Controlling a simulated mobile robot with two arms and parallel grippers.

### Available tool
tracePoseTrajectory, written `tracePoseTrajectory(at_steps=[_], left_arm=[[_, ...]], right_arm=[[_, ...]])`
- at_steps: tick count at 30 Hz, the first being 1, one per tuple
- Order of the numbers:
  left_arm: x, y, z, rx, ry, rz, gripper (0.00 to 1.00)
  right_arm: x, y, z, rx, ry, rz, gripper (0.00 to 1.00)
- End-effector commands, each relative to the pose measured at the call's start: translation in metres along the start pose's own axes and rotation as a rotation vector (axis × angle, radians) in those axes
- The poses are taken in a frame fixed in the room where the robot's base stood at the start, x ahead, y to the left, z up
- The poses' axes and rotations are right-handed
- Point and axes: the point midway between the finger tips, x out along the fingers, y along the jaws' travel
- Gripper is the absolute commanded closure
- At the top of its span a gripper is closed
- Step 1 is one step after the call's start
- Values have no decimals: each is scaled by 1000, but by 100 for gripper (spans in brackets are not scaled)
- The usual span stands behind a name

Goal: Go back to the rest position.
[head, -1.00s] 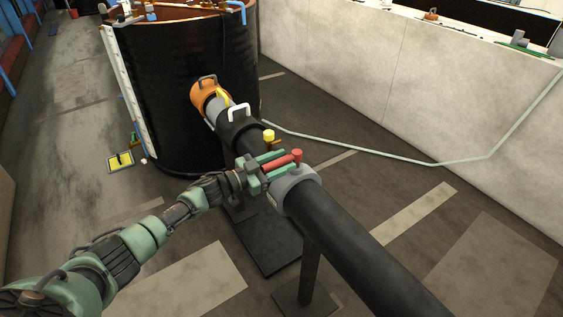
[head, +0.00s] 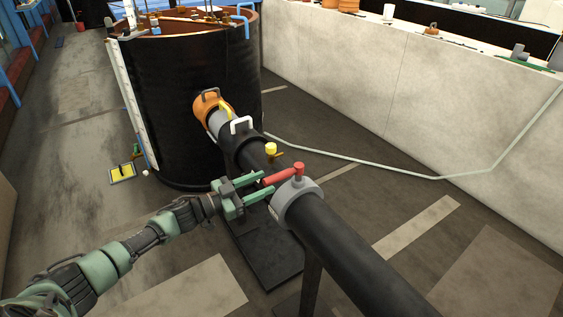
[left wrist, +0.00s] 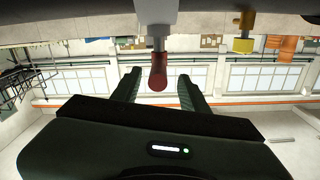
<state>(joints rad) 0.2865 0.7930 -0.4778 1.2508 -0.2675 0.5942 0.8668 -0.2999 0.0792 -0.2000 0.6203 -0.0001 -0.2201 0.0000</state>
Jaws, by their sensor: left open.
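My left gripper (head: 262,185) is open beside the pipe, with its green fingers pointing at the red valve handle (head: 283,174). The handle sits on the grey collar (head: 300,200) of the black pipe. In the left wrist view, the red handle (left wrist: 158,72) hangs from a grey mount, and its end shows near the gap between the open fingers (left wrist: 158,88). Whether it touches a finger I cannot tell. My right gripper is not in view.
The black pipe (head: 350,255) runs from the large black tank (head: 185,100) to the lower right. A yellow valve (head: 271,150), a white handle (head: 241,124) and an orange fitting (head: 205,108) stand along it. A pale wall (head: 400,90) is at right. The floor at left is open.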

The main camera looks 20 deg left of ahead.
Motion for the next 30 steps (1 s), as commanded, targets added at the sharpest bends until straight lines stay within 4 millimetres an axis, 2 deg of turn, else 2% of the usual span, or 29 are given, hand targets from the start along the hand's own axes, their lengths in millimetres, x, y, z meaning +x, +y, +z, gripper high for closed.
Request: tracePoseTrajectory(at_steps=[5, 8, 11, 16, 18, 20, 21, 24, 26, 30], left_arm=[[0, 0, 3, -3, -4, -5, 56], [-4, 2, 25, -17, -34, -40, 56], [-13, 8, 70, -42, -107, -114, 56], [-55, 39, 182, -102, -324, -266, 56], [-78, 60, 226, -126, -425, -311, 56], [-100, 82, 260, -146, -513, -339, 56], [-115, 98, 282, -160, -572, -354, 56], [-155, 142, 330, -195, -721, -377, 56], [-180, 172, 355, -219, -808, -383, 56], [-242, 249, 401, -275, -1010, -370, 56]], right_arm=[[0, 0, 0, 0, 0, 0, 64], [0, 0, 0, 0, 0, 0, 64], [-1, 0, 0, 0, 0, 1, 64], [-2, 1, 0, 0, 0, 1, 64], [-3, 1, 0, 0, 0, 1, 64], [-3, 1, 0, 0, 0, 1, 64], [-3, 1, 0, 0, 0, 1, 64], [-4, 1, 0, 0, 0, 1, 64], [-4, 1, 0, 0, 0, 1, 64], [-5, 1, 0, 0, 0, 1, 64]])
